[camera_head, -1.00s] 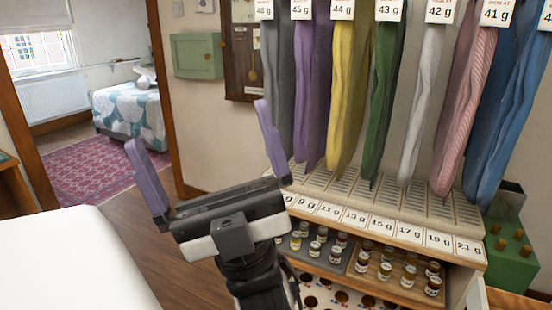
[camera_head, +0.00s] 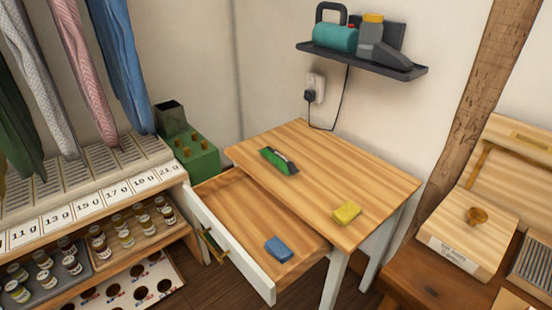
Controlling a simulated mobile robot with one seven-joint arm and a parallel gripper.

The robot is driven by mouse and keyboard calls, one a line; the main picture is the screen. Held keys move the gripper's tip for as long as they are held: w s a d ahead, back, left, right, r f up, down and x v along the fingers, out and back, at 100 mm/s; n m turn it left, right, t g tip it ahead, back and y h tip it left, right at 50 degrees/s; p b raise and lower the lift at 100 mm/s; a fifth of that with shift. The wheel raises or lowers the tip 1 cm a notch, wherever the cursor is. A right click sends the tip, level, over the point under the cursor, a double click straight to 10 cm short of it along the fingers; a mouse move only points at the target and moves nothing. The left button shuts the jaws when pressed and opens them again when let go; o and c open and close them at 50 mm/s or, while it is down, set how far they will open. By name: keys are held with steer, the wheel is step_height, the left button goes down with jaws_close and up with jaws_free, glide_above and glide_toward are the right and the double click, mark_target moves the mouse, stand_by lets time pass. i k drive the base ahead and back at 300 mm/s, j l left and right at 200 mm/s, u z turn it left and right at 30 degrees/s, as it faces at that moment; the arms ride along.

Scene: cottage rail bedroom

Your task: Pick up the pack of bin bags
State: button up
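No item in view is clearly readable as the pack of bin bags. A small green and dark oblong item (camera_head: 279,161) lies on the wooden table top; I cannot tell whether it is a pack or a brush. A yellow block (camera_head: 346,213) lies near the table's right front edge. A blue block (camera_head: 279,250) lies in the open drawer (camera_head: 232,243) below the table top. A teal roll-like item (camera_head: 335,38) is on the wall shelf (camera_head: 365,61). My gripper is out of view.
The wooden table (camera_head: 325,165) stands against the wall, its drawer pulled out to the left front. A rack with small jars (camera_head: 128,238) and hanging fabrics (camera_head: 80,75) is at left. A green box (camera_head: 190,152) stands between. A brown desk (camera_head: 425,270) is at right.

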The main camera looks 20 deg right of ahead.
mark_target(285, 164)
steer(key=i+l+z, duration=0.25)
steer(key=i, duration=0.2)
steer(key=i+z, duration=0.3)
steer(key=i, duration=0.15)
